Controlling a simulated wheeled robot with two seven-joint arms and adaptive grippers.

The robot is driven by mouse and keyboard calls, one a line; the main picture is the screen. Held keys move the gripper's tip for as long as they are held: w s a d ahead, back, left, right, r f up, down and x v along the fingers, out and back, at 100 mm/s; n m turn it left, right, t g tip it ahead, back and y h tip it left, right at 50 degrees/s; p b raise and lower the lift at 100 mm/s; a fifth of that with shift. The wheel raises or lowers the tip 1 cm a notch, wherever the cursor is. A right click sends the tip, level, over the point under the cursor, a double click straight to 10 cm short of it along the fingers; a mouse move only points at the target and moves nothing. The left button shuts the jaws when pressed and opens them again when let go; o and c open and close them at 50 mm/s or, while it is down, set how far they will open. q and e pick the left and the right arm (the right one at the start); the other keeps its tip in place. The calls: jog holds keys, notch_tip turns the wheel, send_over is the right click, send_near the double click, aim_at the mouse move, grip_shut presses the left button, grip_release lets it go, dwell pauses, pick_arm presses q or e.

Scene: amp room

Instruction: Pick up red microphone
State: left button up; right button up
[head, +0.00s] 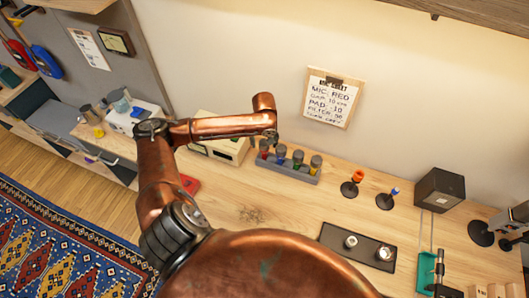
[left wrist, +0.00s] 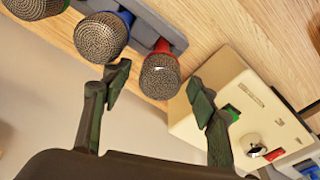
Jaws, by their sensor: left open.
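The red microphone (head: 263,150) stands at the left end of a grey rack (head: 287,171) on the wooden bench, partly hidden behind my left gripper (head: 269,135). In the left wrist view the red microphone (left wrist: 160,75) shows its round mesh head and red collar. The open fingers of my left gripper (left wrist: 158,80) lie on either side of its head in that picture, with visible gaps. I cannot tell how far the fingers reach past it in depth. My right gripper is not in view.
The blue microphone (left wrist: 101,37) stands close beside the red one, with other microphones beyond it. A cream box (left wrist: 240,105) with a knob is close on the other side. A black plate (head: 357,246) lies on the bench to the right.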

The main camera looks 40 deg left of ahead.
pick_arm(q)
jog(key=shift+f, duration=0.25)
jog(key=shift+c, duration=0.6)
grip_shut()
